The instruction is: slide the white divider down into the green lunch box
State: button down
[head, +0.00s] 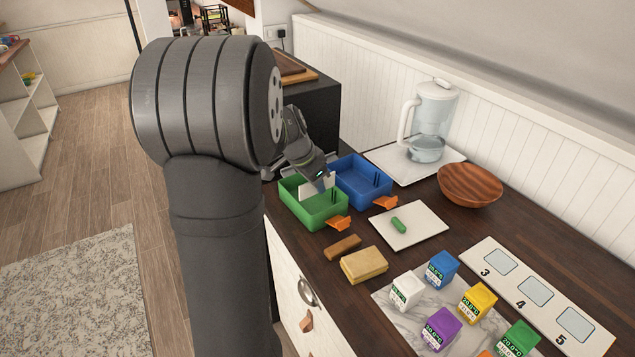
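The green lunch box (312,213) stands on the dark counter, open at the top, with an orange latch at its near right corner. The white divider (329,181) shows as a small pale panel at the box's far side, partly hidden by my gripper (320,183). My gripper points down at the box, with its fingertips at the divider. The fingers are too small and covered to tell whether they are closed on it. I cannot tell how deep the divider sits or whether it is in any slot.
A blue lunch box (362,183) stands close on the right. A white board (415,232) holds a green piece (398,225). A brown block (342,247) and a yellow sponge-like block (364,264) lie in front. A pitcher (432,125) and wooden bowl (470,185) stand behind.

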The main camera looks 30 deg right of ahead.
aim_at(317, 210)
jog(key=shift+f, duration=3.05)
jog(key=c, duration=1.6)
grip_release()
jog(key=shift+o, duration=0.2)
jog(key=v, duration=1.7)
jog(key=shift+r, duration=0.3)
jog(key=x, duration=1.7)
jog(key=shift+f, duration=0.3)
jog(key=shift+r, duration=0.15)
